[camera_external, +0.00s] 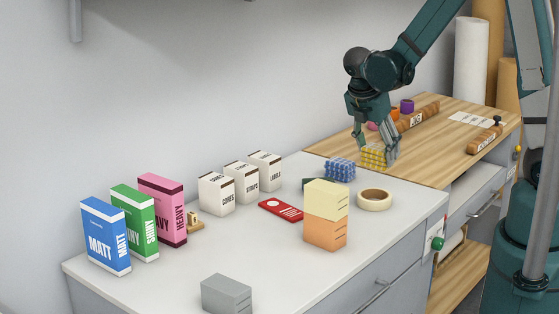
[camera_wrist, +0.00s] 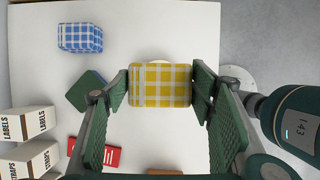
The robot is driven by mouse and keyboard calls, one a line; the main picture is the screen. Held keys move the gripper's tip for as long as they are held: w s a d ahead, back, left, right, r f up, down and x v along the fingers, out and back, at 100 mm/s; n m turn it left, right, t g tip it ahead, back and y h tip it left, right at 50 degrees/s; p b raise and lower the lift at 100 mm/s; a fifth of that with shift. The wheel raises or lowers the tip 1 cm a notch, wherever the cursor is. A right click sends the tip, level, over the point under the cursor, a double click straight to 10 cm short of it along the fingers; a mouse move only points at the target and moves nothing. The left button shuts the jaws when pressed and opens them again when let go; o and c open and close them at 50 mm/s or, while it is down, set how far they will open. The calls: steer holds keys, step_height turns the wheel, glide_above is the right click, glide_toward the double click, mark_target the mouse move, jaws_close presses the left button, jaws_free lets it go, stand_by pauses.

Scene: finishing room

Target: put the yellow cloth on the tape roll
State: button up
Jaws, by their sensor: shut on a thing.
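The yellow checked cloth (camera_external: 372,157) is a folded block held between the fingers of my gripper (camera_external: 377,149), above the worktop. In the wrist view the cloth (camera_wrist: 160,85) sits between the two green finger pads. The cream tape roll (camera_external: 375,200) lies flat on the white worktop, below the cloth in the external view and apart from it. In the wrist view a pale curved edge, apparently the tape roll (camera_wrist: 160,62), shows just past the cloth; the rest is hidden.
A blue checked cloth (camera_external: 340,169) and a dark green item (camera_wrist: 86,91) lie near the roll. A yellow box on an orange box (camera_external: 325,232) stands close in front. A red card (camera_external: 281,209) and white boxes (camera_external: 242,182) are left. A wooden bench (camera_external: 440,157) adjoins behind.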

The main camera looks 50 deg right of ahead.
mark_target(377, 163)
steer(key=shift+f, duration=2)
steer(key=shift+f, duration=0.1)
steer(key=shift+f+b, duration=0.5)
steer(key=shift+f, duration=1.5)
steer(key=shift+f+b, duration=0.4)
steer(key=shift+b, duration=0.05)
steer(key=o, duration=0.5)
steer(key=shift+c, duration=0.2)
steer(key=o, duration=0.4)
steer(key=shift+r, duration=0.1)
